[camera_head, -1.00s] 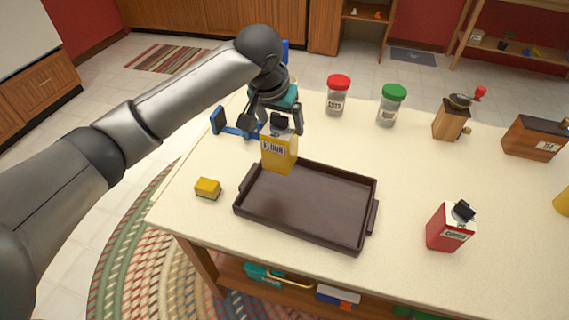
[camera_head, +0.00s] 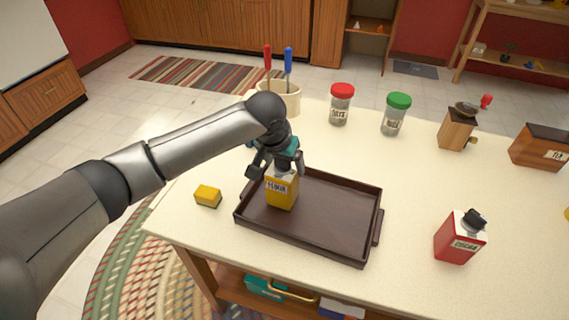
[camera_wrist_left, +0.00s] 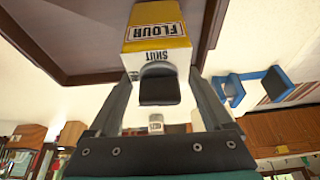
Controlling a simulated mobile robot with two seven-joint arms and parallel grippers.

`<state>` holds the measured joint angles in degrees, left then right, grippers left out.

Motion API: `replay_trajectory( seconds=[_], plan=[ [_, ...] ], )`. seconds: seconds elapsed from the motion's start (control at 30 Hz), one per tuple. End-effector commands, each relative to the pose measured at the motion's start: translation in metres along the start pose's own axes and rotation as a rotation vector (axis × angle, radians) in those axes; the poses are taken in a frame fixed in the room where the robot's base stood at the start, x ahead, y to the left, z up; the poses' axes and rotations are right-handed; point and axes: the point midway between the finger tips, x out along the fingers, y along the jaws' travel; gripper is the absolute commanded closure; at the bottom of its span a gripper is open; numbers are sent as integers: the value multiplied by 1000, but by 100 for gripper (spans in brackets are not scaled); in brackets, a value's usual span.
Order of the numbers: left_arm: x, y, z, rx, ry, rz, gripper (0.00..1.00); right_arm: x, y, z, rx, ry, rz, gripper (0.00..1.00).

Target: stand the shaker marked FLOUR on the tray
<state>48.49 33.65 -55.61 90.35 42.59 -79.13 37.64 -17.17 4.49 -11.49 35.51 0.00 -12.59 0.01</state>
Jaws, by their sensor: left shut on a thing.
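The yellow shaker marked FLOUR (camera_head: 282,191) is upright within the left part of the dark brown tray (camera_head: 345,237). I cannot tell whether its base touches the tray floor. My left gripper (camera_head: 277,170) is shut on its top from above, hiding most of the cap. In the left wrist view the FLOUR shaker (camera_wrist_left: 156,28) shows its label and a top marked SHUT, with the gripper fingers (camera_wrist_left: 158,100) on both sides. The dark tray (camera_wrist_left: 218,25) shows behind it. My right gripper is not in view.
A yellow block (camera_head: 208,195) lies left of the tray. A red carton-like shaker (camera_head: 459,238) stands to its right. Behind are a red-lidded jar (camera_head: 341,105), a green-lidded jar (camera_head: 396,115), a grinder (camera_head: 457,130) and a crock (camera_head: 284,98). The tray's right part is empty.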

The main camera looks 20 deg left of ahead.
Motion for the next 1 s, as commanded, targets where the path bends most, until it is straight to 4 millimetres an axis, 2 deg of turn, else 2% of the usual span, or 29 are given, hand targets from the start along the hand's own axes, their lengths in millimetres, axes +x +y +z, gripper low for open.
replay_trajectory(
  seconds=[0.1,0.13,0.23,0.57,0.77,1.0],
  plan=[
    [2,0,0,0,1,1,100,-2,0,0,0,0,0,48],
    [2,0,0,0,1,1,13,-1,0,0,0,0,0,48],
    [2,0,0,1,1,1,1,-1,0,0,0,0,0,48],
    [-2,0,-1,1,1,0,0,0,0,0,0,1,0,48],
    [-33,0,-2,1,4,1,0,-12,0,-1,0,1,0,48],
    [-85,0,-2,1,3,1,0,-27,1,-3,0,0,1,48]
  ],
)
